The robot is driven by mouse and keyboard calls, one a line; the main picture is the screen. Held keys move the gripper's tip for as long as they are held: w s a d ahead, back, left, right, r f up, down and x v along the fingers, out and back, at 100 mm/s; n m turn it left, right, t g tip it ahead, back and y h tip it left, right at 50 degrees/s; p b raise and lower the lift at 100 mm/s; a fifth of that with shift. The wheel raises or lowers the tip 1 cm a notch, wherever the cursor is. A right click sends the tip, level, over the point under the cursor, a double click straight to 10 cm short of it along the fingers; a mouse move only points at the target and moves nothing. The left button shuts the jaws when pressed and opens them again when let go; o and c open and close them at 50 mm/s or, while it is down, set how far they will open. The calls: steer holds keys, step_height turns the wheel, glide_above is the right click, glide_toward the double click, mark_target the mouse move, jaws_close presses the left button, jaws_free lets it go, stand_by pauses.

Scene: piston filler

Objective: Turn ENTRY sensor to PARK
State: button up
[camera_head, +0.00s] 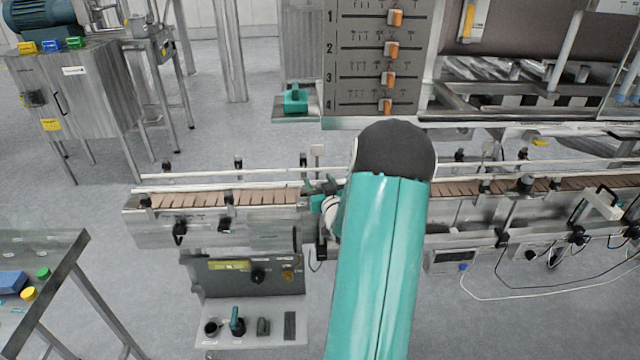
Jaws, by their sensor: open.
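My gripper (320,188) is over the near side of the conveyor (255,200), just left of my teal arm. My arm hides part of it, and its dark green fingers look apart with nothing seen between them. Several small sensor-like fittings stand along the conveyor rails. A pale one (317,151) is on a post behind my gripper, and a dark one (303,160) is just left of it. I cannot read an ENTRY or PARK label, so I cannot tell which fitting is the ENTRY sensor or how it is turned.
A slider board (375,65) stands behind the conveyor. A steel cabinet (75,95) is at far left and a table (45,262) at lower left. Cables lie at right.

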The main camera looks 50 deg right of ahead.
steer(key=c, duration=1)
steer(key=shift+o, duration=0.2)
steer(key=shift+h, duration=0.3)
steer(key=m+g+h, duration=0.2)
steer(key=g, duration=0.1)
steer(key=m+g+h, duration=0.3)
steer(key=shift+s+d, duration=0.15)
steer(key=m+g+h, duration=0.1)
steer(key=g, duration=0.1)
steer(key=m+g, duration=0.2)
steer(key=shift+s+d+h, duration=0.1)
steer(key=shift+s+h, duration=0.05)
steer(key=shift+h, duration=0.25)
steer(key=shift+s+d+m+g+h, duration=0.15)
steer(key=shift+s+m+g, duration=0.1)
steer(key=shift+m+g, duration=1.05)
steer(key=shift+s+m+g+h, duration=0.2)
steer(key=shift+m+g, duration=0.5)
steer(key=shift+g, duration=1.1)
